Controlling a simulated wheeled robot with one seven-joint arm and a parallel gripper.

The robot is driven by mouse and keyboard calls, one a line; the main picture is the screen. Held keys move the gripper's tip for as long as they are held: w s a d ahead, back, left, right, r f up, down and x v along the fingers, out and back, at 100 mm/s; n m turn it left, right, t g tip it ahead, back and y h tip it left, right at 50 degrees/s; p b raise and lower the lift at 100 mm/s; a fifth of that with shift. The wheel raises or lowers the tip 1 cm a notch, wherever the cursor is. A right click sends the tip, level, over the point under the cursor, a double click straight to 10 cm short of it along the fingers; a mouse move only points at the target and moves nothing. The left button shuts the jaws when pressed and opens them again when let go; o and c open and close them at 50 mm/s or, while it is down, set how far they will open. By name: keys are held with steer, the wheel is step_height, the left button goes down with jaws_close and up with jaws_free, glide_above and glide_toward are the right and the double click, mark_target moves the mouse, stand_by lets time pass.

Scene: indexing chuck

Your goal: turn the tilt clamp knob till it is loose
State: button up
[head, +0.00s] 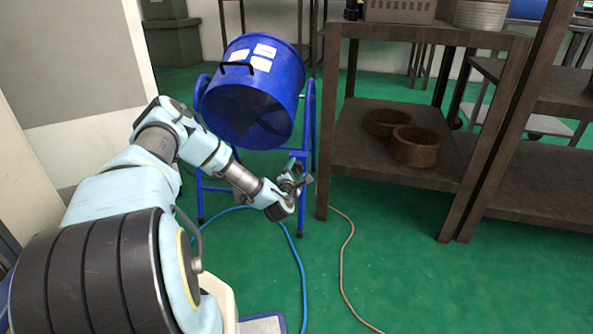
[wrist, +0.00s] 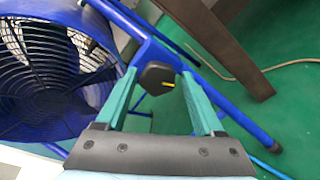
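The tilt clamp knob (wrist: 157,78) is dark, with a short yellow mark on its face. In the wrist view it sits on the blue stand beside the fan, between the tips of my gripper's two teal fingers (wrist: 159,74). The fingers stand apart, with a narrow gap showing on each side of the knob. I cannot tell how deep the knob is between them. In the head view my gripper (head: 297,180) is at the right upright of the stand, and the knob cannot be made out there. The blue drum fan (head: 252,95) is tilted in its stand.
The fan's black grille (wrist: 45,65) is close to the left finger in the wrist view. A brown shelf unit (head: 400,165) with two round bowls stands just right of the fan. A blue hose (head: 298,265) and an orange hose (head: 347,250) lie on the green floor.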

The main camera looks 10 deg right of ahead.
steer(key=shift+o, duration=0.8)
steer(key=shift+r, duration=0.1)
steer(key=shift+s+a, duration=0.1)
steer(key=f+p+v, duration=0.1)
steer(key=p+v, duration=0.1)
steer(key=v, duration=0.8)
steer(key=shift+s+r+p, duration=0.3)
steer(key=shift+r+p, duration=0.1)
